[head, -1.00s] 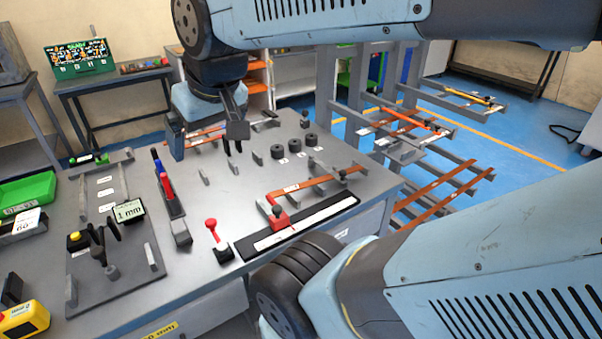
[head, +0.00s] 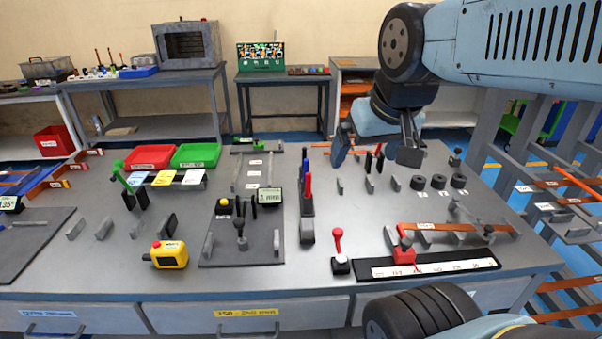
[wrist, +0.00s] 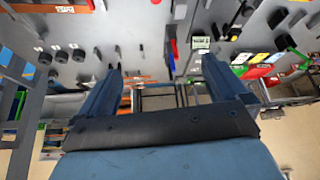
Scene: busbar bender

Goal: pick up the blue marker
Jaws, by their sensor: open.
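The blue marker (head: 305,164) stands upright in a dark holder (head: 307,206) near the middle of the bench. A red marker (head: 308,187) stands in the same holder, in front of the blue one. My gripper (head: 374,163) is open and empty, above the back of the bench, to the right of the blue marker and apart from it. In the wrist view my two fingers (wrist: 162,63) are spread wide. The red marker (wrist: 171,58) shows between them, with a bit of blue beside it.
Grey upright posts (head: 370,184) and black round weights (head: 438,181) are on the bench right of the holder. A bending tool plate (head: 262,245) with a small display is left of it. A red-knobbed lever (head: 338,245) and a ruler strip (head: 440,267) are in front.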

